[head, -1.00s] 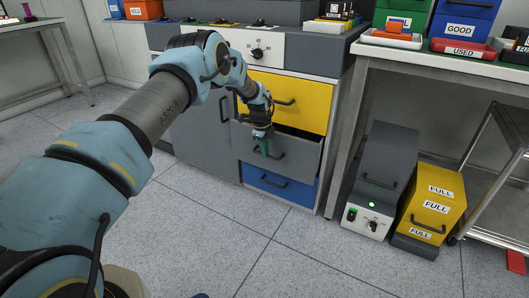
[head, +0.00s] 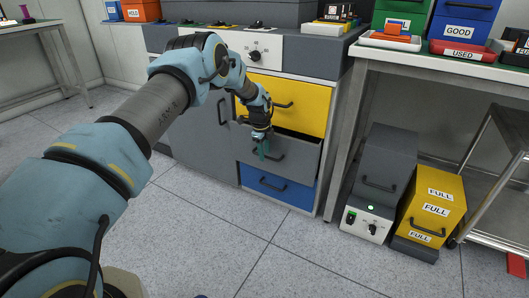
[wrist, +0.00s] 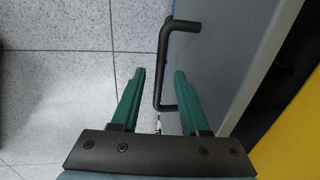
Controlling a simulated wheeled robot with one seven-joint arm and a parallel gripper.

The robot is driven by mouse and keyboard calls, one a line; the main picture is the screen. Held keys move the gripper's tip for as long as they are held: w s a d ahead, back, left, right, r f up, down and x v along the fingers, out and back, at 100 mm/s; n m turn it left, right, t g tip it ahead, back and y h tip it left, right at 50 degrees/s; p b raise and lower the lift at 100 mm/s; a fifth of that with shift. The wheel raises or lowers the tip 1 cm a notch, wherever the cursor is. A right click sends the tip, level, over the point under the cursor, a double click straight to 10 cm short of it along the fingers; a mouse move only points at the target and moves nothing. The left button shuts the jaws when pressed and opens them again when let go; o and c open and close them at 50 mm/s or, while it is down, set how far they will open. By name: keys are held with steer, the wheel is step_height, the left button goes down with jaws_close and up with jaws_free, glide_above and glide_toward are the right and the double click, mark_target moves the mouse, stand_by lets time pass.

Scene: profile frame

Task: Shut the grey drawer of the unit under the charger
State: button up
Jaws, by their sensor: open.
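The grey drawer (head: 300,155) is the middle one of the unit, between a yellow drawer (head: 305,102) and a blue drawer (head: 285,190). It stands partly out, with a dark gap above its front. My gripper (head: 262,156) is at the drawer's front, near its dark bar handle (head: 278,153). In the wrist view, my gripper's green fingers (wrist: 168,72) are apart, with the handle (wrist: 161,60) showing between their tips and the grey front (wrist: 215,65) to the right. I cannot tell whether they touch it.
A grey cupboard door (head: 203,125) is left of the drawers. A grey box with a green light (head: 385,165) and a yellow FULL bin (head: 432,200) stand on the floor to the right, under a table. The floor (head: 200,230) in front is clear.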

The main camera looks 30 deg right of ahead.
step_height(320, 180, up, 11)
steer(key=s+a+p, duration=0.1)
steer(key=p, duration=0.1)
steer(key=shift+a+f, duration=0.2)
steer(key=shift+a, duration=0.15)
steer(key=shift+c, duration=0.2)
